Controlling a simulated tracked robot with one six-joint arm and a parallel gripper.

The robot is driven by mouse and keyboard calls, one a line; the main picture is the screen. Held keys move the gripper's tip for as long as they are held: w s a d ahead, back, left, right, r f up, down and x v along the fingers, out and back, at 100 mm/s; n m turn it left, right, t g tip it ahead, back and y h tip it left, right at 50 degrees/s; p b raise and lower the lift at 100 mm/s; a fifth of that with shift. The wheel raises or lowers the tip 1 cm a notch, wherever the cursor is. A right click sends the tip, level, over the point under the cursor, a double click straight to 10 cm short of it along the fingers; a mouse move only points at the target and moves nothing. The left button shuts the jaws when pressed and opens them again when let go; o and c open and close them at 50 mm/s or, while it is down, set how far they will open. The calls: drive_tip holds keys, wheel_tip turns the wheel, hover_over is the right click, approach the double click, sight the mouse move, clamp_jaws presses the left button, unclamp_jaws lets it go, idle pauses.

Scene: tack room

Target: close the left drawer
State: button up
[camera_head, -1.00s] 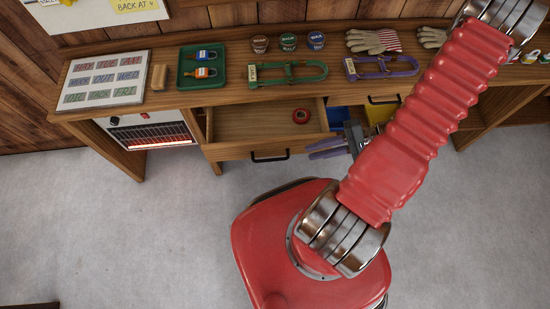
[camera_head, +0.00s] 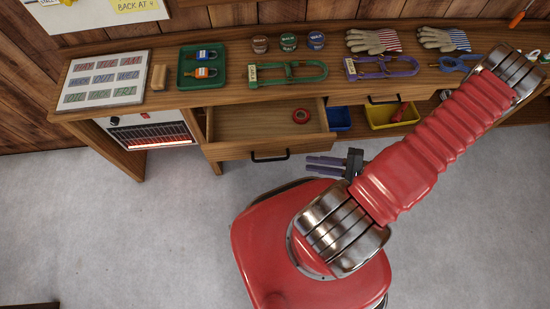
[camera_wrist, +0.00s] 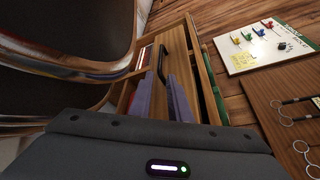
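The left drawer (camera_head: 236,147) is pulled out from the desk in the head view, and a red tape roll (camera_head: 301,116) lies inside it. Its black bar handle (camera_head: 269,157) is on the wooden front panel. My gripper (camera_head: 308,164) is low, to the right of the handle and in front of the drawer's right end, with its fingers pointing left. In the wrist view, the two purple-grey fingers (camera_wrist: 163,82) are apart with nothing held between them. The drawer's handle (camera_wrist: 162,64) shows past the fingertips; I cannot tell if anything touches.
The right drawer's handle (camera_head: 383,100) sits near the desktop, with that drawer appearing shut. A blue bin (camera_head: 339,119) and a yellow bin (camera_head: 380,116) are under the desk. A heater (camera_head: 150,133) stands at left. The floor in front is clear.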

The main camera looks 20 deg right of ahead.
sight(276, 159)
drive_tip(key=shift+x, duration=6.85)
drive_tip(key=shift+s+a, duration=0.1)
drive_tip(key=shift+c, duration=0.5)
clamp_jaws()
